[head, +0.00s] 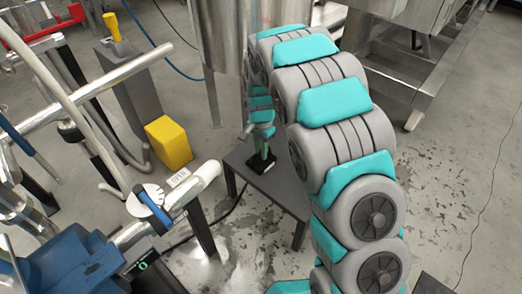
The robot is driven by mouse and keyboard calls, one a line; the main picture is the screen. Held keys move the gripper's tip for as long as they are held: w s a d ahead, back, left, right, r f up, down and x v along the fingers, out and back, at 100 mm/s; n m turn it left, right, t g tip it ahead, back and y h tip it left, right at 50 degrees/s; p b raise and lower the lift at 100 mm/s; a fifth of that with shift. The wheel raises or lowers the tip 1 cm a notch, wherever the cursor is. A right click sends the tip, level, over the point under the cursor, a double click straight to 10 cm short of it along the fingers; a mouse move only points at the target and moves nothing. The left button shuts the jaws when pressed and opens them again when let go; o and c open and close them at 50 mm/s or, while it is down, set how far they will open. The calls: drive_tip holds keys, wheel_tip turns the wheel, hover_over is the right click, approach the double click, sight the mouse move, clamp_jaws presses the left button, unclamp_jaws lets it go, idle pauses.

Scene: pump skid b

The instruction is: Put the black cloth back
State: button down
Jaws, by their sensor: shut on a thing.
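The black cloth (261,165) is a small dark patch at the top of a low dark grey table (286,194), near its back left part. My gripper (263,152) points down at the cloth and is shut on it. The cloth is at or just above the table top; I cannot tell whether it touches. My arm hides the right part of the table, and the fingertips are small and hard to make out.
A yellow box (169,143) and pale pipes (195,184) stand left of the table. A blue pump housing (65,265) is at the lower left. A large steel tank (222,35) stands behind. Wet floor lies in front of the table.

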drive_tip(key=shift+f, duration=0.15)
drive_tip(key=c, duration=0.7)
unclamp_jaws()
wheel_tip(320, 180, up, 7)
drive_tip(key=shift+r+p, duration=0.2)
drive_tip(key=shift+p, duration=0.1)
drive_tip(key=shift+s+d+r, duration=0.1)
drive_tip(key=shift+s+r, duration=0.05)
drive_tip(key=shift+r, duration=0.25)
drive_tip(key=s+d+r+n+p, duration=0.2)
drive_tip(key=s+d+r, duration=0.2)
drive_tip(key=s+r, duration=0.4)
drive_tip(key=s+d+r+n+p, duration=0.2)
drive_tip(key=s+d+r, duration=0.35)
drive_tip(key=s, duration=0.45)
drive_tip(key=s+d+r+n+g+p, duration=0.1)
drive_tip(key=s+r+n, duration=0.1)
drive_tip(key=s, duration=0.8)
drive_tip(key=s+d+r+n+p, duration=0.1)
drive_tip(key=s+r+n+p, duration=0.1)
drive_tip(key=s, duration=0.9)
drive_tip(key=shift+r+n+g+p, duration=0.3)
drive_tip(key=shift+r+n+g, duration=0.1)
drive_tip(key=shift+r, duration=0.3)
